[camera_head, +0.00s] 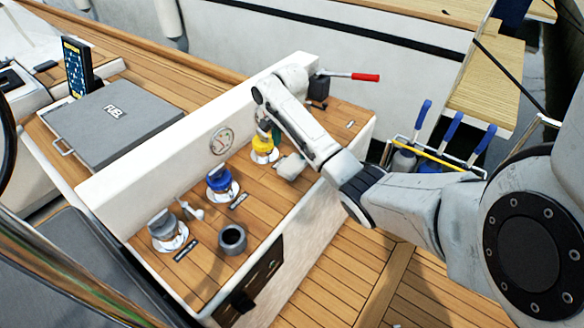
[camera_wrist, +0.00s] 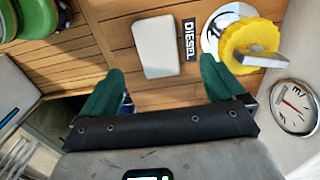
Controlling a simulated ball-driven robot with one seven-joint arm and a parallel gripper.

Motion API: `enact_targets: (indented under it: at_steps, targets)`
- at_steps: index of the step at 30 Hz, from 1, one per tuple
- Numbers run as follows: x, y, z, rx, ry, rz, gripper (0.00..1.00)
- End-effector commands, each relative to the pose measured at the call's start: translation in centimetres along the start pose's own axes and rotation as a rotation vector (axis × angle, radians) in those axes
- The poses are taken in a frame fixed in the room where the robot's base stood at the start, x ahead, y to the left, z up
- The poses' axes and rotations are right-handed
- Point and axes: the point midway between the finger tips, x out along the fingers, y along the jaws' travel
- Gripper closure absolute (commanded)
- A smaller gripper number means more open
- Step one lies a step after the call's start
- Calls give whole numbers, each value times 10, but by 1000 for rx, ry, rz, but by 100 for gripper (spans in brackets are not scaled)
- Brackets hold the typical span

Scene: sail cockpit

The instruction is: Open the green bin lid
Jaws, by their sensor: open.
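A rounded green object (camera_wrist: 38,20) lies at the upper left corner of the wrist view, cut off by the frame edge. I cannot tell whether it is the green bin lid. No green bin shows clearly in the head view. My gripper (camera_wrist: 160,88) is open, its two green fingers wide apart with nothing between them. It is over the wooden console top, near a white block (camera_wrist: 155,46) and the yellow knob (camera_wrist: 245,44). In the head view my arm partly hides this area.
The console holds a blue knob (camera_head: 220,183), a grey knob (camera_head: 165,230), a dark cup (camera_head: 232,238) and a red-handled lever (camera_head: 350,76). A white panel with a gauge (camera_head: 222,140) stands behind. The grey FUEL box (camera_head: 115,120) is at left. Open wooden deck (camera_head: 335,275) lies at lower right.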

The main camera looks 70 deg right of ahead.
Motion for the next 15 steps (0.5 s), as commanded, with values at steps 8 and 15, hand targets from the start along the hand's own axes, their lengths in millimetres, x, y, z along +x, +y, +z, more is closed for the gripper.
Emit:
enact_targets:
  at_steps: [8, 15]
  targets:
    - [28, 0, 0, -1, 1, -1, 4]
    - [56, 4, 3, -2, 0, 2, 4]
